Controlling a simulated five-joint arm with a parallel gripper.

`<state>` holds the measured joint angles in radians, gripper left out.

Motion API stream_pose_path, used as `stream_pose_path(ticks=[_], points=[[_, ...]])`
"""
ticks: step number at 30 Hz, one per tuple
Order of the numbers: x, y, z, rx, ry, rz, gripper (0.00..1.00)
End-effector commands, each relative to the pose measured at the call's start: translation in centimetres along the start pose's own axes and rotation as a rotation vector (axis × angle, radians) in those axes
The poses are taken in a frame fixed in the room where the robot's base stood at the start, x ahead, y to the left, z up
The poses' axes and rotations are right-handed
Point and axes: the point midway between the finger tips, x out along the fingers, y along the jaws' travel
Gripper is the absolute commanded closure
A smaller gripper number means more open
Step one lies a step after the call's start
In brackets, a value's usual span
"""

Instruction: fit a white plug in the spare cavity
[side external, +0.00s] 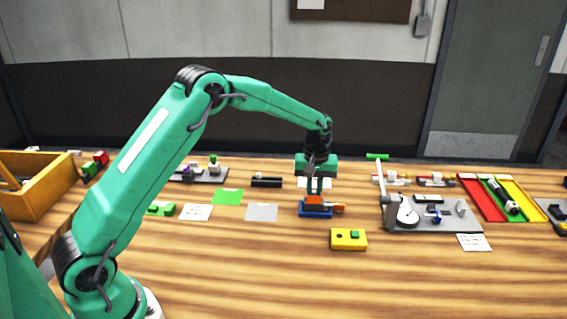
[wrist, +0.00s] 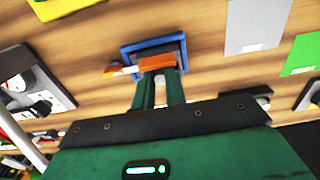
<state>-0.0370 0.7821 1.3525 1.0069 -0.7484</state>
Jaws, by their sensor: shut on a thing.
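My gripper (side external: 314,191) points down at the middle of the table and is shut on an orange block (side external: 314,200). In the wrist view, my fingertips (wrist: 158,75) close on this orange block (wrist: 156,62), which is at a blue tray (wrist: 128,51) with a dark inside. I cannot tell whether the block rests in the tray or is just above it. A small white piece (wrist: 127,70) with an orange end shows at the block's left; I cannot tell whether it is a plug. A yellow block (side external: 341,244) with a dark hole and a green piece stands in front.
A grey plate (side external: 455,240) with a dial and upright post stands to the right, near the gripper. Red (side external: 475,197) and yellow trays lie beyond it. A wooden bin (side external: 45,200) is at the left. Green (side external: 228,197) and grey (side external: 261,212) mats lie left.

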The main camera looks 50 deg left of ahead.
Motion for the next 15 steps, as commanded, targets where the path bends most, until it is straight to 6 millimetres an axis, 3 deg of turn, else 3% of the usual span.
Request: stream_pose_path(ticks=[15], points=[[0.45,-0.01,0.01,0.0,0.0,0.0,1.0]])
